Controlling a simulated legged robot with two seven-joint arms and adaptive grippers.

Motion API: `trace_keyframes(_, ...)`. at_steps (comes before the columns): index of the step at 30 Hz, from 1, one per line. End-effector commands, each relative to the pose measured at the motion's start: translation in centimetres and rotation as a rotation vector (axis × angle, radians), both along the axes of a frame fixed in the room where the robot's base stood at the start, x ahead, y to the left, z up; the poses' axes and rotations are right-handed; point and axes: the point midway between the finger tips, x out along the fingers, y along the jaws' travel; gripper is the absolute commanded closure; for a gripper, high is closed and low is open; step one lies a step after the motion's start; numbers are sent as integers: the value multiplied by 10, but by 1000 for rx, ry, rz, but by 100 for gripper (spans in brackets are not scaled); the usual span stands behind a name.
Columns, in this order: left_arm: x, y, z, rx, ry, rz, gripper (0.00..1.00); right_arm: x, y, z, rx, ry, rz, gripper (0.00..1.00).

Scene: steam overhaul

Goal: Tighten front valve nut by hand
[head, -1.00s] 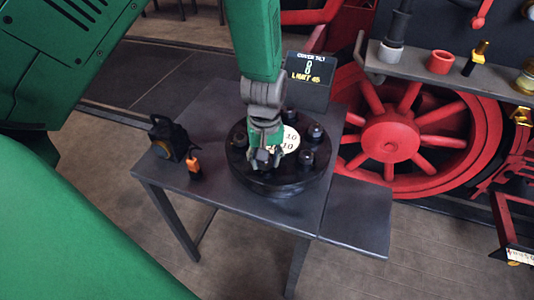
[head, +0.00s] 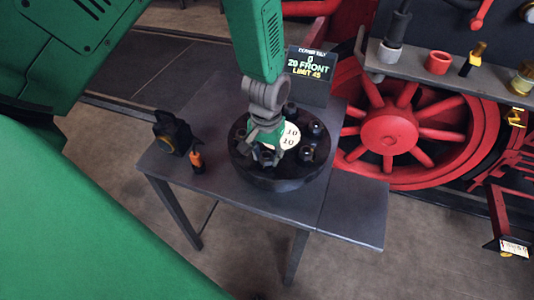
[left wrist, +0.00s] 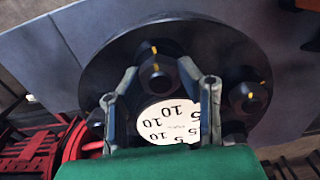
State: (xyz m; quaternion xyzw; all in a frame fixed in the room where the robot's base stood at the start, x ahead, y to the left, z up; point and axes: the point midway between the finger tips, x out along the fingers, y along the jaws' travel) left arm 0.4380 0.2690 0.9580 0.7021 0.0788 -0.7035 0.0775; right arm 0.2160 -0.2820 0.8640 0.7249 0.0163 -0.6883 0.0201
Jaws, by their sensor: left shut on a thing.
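A round black valve cover (head: 283,184) lies on a small dark table, with several dark nuts around a pale disc (head: 289,135) marked with numbers. My left gripper (head: 267,157) reaches down to the near side of the cover. In the left wrist view, its fingers (left wrist: 158,68) are closed on both sides of the front valve nut (left wrist: 155,78), which has a yellow mark. Another yellow-marked nut (left wrist: 249,97) stands to the right. The gripper partly hides the front nut in the head view. My right gripper is not in view.
A small screen (head: 308,71) behind the cover reads 0, 20 FRONT, LIMIT 45. A black lamp (head: 174,133) and an orange-topped item (head: 197,160) stand on the table (head: 225,193) to the left. A red wheel (head: 390,131) is behind at right.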

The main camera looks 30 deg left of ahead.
Motion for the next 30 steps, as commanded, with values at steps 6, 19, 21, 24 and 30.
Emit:
trace_keyframes(6,7,0,2,1,-18,-3,97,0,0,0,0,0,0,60)
trace_keyframes(19,2,0,1,0,-9,-1,48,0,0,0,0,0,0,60)
trace_keyframes(21,2,0,2,0,-8,-1,48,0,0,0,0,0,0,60)
trace_keyframes(24,2,0,6,0,-8,-1,48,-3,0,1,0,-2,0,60)
trace_keyframes(30,3,0,40,-1,-10,-1,48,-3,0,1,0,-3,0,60)
